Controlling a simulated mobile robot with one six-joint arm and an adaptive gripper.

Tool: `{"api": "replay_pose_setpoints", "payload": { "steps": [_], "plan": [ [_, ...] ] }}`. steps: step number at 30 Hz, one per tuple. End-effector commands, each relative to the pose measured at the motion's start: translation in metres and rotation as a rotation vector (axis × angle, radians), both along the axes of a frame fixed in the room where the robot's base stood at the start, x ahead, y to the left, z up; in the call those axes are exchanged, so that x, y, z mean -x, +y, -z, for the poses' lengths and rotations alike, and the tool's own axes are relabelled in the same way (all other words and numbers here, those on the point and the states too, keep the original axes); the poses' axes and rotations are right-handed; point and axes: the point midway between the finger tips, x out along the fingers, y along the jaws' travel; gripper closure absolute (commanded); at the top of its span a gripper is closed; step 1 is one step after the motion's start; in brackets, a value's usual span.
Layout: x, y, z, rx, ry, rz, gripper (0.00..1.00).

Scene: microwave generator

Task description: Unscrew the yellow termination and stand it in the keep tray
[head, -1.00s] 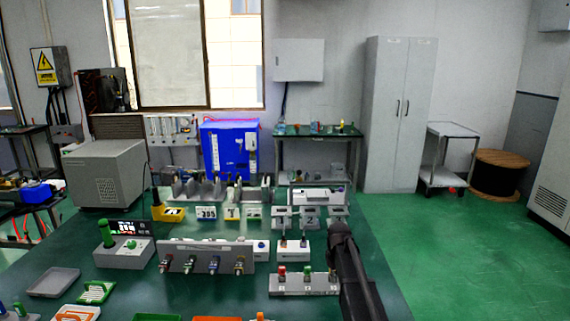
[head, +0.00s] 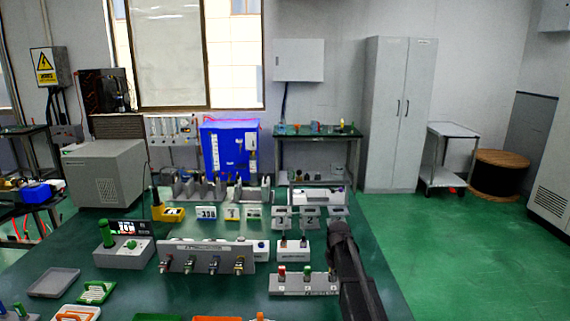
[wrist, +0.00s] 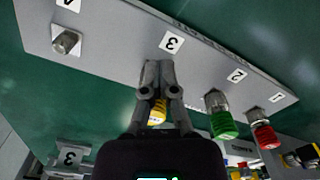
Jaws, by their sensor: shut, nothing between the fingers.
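The yellow termination (wrist: 158,111) shows in the wrist view through the gap in my gripper, at position 3 of a grey labelled rail (wrist: 115,35). My gripper (wrist: 158,68) is shut and empty in front of it and partly hides it. I cannot tell whether they touch.
A green termination (wrist: 222,122) at position 2 and a red one (wrist: 264,134) at position 1 stand close beside my gripper. Position 4 holds a bare metal connector (wrist: 67,42). A grey bracket (head: 205,255) with several hanging connectors stands left of the rail.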

Motion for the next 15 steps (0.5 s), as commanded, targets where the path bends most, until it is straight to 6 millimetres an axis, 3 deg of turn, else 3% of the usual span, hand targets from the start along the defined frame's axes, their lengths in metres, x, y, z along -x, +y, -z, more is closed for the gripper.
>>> {"api": "replay_pose_setpoints", "payload": {
  "steps": [15],
  "plan": [
    [-0.0039,-0.0068,-0.0001,-0.001,-0.004,-0.001,1.00]
  ]
}}
